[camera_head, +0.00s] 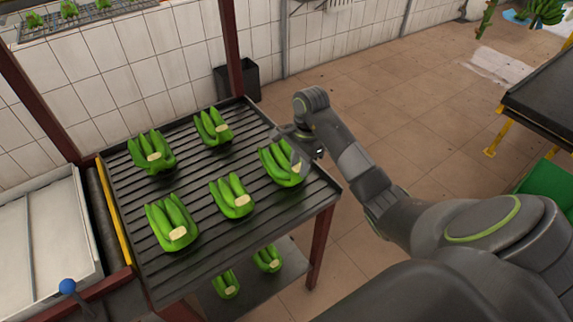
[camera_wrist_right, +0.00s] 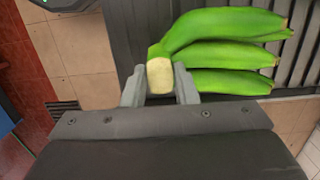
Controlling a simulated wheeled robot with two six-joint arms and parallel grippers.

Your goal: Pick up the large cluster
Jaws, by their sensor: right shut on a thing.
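Several green banana clusters with pale cut crowns lie on a dark slatted table (camera_head: 205,180) in the head view. My right gripper (camera_head: 299,152) is at the right-hand cluster (camera_head: 277,166), near the table's right edge. In the right wrist view, the two fingers of the right gripper (camera_wrist_right: 160,84) are shut on the pale crown of this green cluster (camera_wrist_right: 225,55), one on each side. Its fingers of fruit point away to the right. Whether it is clear of the slats cannot be told. The other clusters (camera_head: 170,222) lie apart from it. My left gripper is out of view.
More clusters (camera_head: 267,258) lie on a lower shelf. A pale tray (camera_head: 45,235) stands at the left, and a dark bin (camera_head: 238,80) behind the table. A dark-topped table with yellow legs (camera_head: 545,95) is at the right. Open tiled floor lies between the tables.

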